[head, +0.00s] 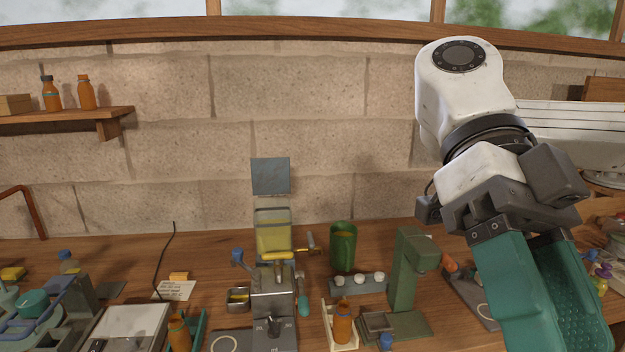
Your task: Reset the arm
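My gripper (562,325) is at the right of the head view, pointing down over the right part of the bench. Its two teal fingers stand apart, and the dotted inner pad of the right finger shows. I see nothing between them, but the fingertips reach the bottom edge of the picture and part of the gap is hidden. My white arm comes in from the right and bends down at the wrist, high above the bench and in front of the stone wall.
The wooden bench (215,262) is crowded: a still with a yellow vessel (273,236), a green cup (343,246), a green press-like stand (405,270), orange bottles (343,322) and a white scale-like box (128,328). A wall shelf (75,115) is at left. Air above the middle is clear.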

